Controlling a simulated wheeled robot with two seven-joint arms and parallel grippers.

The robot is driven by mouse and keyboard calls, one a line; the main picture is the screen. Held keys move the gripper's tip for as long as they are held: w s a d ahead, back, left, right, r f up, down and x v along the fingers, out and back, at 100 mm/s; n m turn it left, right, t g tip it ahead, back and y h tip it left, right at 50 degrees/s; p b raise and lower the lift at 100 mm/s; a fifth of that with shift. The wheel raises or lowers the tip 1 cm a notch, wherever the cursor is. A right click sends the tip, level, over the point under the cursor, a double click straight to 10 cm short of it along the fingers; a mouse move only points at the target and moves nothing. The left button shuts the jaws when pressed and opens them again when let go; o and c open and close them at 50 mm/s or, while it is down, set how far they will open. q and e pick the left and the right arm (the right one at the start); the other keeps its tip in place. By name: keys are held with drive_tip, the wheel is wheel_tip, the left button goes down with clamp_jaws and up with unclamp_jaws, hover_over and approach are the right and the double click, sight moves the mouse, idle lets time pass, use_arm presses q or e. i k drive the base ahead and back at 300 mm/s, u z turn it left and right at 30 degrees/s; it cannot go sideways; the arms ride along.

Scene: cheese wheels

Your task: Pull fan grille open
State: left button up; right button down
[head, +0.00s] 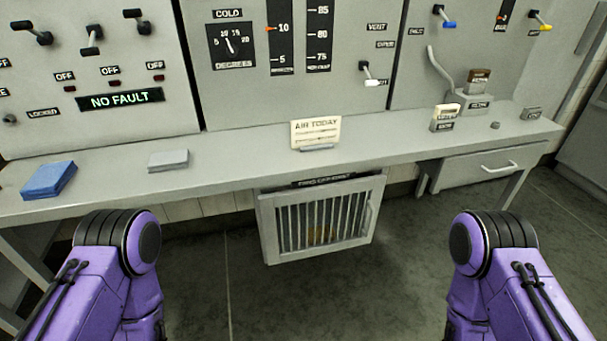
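The fan grille (320,222) is a grey framed panel with vertical bars, below the desk at the middle of the head view. It appears closed or nearly so; its exact angle is hard to tell. A label strip sits above it, and a slim handle-like piece shows at its right side. Something brownish shows dimly behind the bars. My two purple arms are in the lower left and lower right, apart from the grille. Both grippers are out of view below the picture.
A grey desk (230,161) runs above the grille, bearing a blue cloth-like block (49,180), a grey pad (168,160) and an "AIR TODAY" card (316,132). A drawer (492,168) is at right. Control panels stand behind. The floor (400,285) before the grille is clear.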

sight(376, 185)
drive_tip(key=k, duration=1.25)
drive_tip(key=z, duration=0.85)
drive_tip(key=i, duration=1.45)
drive_tip(key=u, duration=0.2)
